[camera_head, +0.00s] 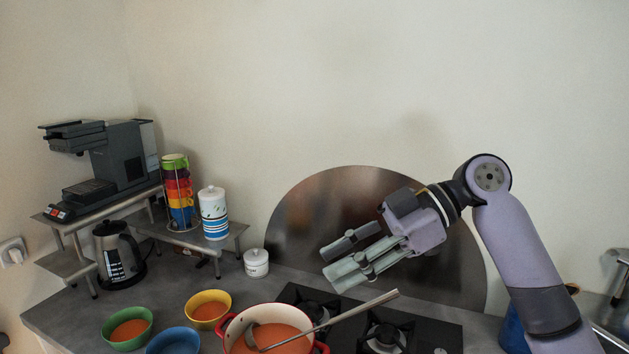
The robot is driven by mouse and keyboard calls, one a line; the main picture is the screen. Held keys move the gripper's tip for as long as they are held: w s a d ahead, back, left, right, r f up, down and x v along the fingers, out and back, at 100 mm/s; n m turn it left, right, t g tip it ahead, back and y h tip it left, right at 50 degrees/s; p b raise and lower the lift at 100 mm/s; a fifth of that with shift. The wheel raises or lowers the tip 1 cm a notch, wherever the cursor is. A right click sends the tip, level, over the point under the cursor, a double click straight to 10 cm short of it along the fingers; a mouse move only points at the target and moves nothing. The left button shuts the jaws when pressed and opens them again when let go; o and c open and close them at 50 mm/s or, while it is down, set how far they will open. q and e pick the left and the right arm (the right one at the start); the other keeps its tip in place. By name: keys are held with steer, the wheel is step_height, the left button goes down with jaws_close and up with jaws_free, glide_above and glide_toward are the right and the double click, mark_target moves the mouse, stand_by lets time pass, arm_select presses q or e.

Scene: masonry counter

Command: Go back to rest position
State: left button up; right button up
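My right gripper (335,264) hangs in the air above the hob, its arm coming in from the right. Its two fingers are apart and point down to the left, with nothing between them. Below it is a red pot (231,331) with orange soup. A ladle (352,312) rests in the pot, its metal handle slanting up to the right; the gripper appears clear of it. My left gripper is not in view.
A green bowl (107,333) and a yellow bowl (221,296) hold soup; a blue bowl (172,342) is beside them. A kettle (118,255), coffee machine (125,155), stacked cups (178,188) and white jars stand left. A round metal panel (310,215) leans behind the hob (440,333).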

steer(key=s+f+m+t+h, duration=0.2)
steer(key=f+m, duration=0.2)
steer(key=f, duration=1)
steer(key=s+f+m+t+h, duration=0.2)
steer(key=f+m, duration=0.3)
steer(key=f, duration=1)
steer(key=s+d+f+m+t+h, duration=0.1)
steer(key=s+d+f+m+h, duration=0.4)
steer(key=s+d, duration=0.4)
steer(key=s+d+f+m+h, duration=0.35)
steer(key=s+d+f, duration=0.35)
steer(key=s, duration=0.4)
step_height(320, 180, down, 31)
steer(key=g+b, duration=0.1)
steer(key=b, duration=0.4)
arm_select(q)
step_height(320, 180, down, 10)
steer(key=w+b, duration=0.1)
steer(key=b, duration=0.4)
arm_select(e)
steer(key=s+d+f+g, duration=0.1)
steer(key=s+d+f, duration=0.2)
steer(key=s+f, duration=1.5)
step_height(320, 180, down, 4)
steer(key=shift+d+r+g, duration=0.15)
steer(key=shift+d+g, duration=0.05)
steer(key=shift+g, duration=0.1)
